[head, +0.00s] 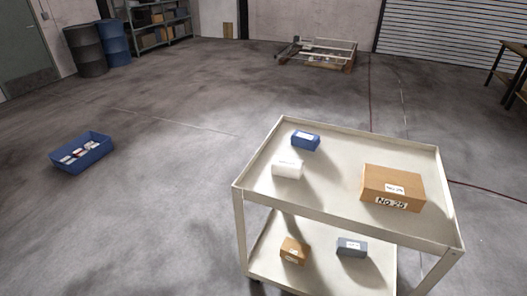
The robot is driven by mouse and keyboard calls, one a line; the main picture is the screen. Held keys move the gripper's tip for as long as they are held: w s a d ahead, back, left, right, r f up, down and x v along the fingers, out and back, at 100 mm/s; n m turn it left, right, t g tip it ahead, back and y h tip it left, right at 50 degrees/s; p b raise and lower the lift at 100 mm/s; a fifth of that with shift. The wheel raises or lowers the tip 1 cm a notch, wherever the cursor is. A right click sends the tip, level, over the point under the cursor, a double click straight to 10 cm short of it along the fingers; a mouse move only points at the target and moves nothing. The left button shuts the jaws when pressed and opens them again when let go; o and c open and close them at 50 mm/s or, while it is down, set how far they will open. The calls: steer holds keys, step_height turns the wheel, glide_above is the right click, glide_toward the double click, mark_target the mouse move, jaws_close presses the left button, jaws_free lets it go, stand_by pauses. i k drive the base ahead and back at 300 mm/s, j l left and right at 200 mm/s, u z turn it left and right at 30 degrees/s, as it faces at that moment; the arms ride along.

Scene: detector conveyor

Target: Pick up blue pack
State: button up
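The blue pack (305,140) is a small blue box with a white label on its front. It sits on the top shelf of a cream two-shelf cart (340,152), near the back left corner. A small white box (288,169) lies just in front of it, to the lower left. My gripper is not in the head view.
A brown box marked No. 25 (392,187) sits at the right of the top shelf. The lower shelf holds a small brown box (294,250) and a grey box (352,247). A blue bin with packs (94,158) stands on the floor at left. Raised rims edge the shelf.

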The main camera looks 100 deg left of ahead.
mark_target(309, 142)
steer(key=u, duration=2.95)
steer(key=i+j+u, duration=0.4)
steer(key=i+u, duration=0.2)
steer(key=i+j+u, duration=0.4)
steer(key=i+u, duration=0.35)
steer(key=i, duration=0.3)
steer(key=i+u, duration=0.4)
steer(key=i, duration=0.2)
steer(key=i+z, duration=0.2)
steer(key=z, duration=0.3)
steer(key=i+z, duration=0.2)
steer(key=z, duration=0.3)
steer(key=i+j+z, duration=0.1)
steer(key=z, duration=0.35)
steer(key=i+j+z, duration=0.2)
steer(key=z, duration=0.3)
steer(key=i+z, duration=0.15)
steer(key=z, duration=0.3)
steer(key=i+z, duration=0.15)
steer(key=z, duration=0.35)
steer(key=i+j+z, duration=0.1)
steer(key=z, duration=0.35)
steer(key=i+j+z, duration=0.15)
steer(key=z, duration=0.35)
steer(key=i+j+z, duration=0.15)
steer(key=z, duration=0.3)
steer(key=i+j+z, duration=0.25)
steer(key=z, duration=0.15)
steer(key=i+j+z, duration=0.15)
steer(key=j+z, duration=0.25)
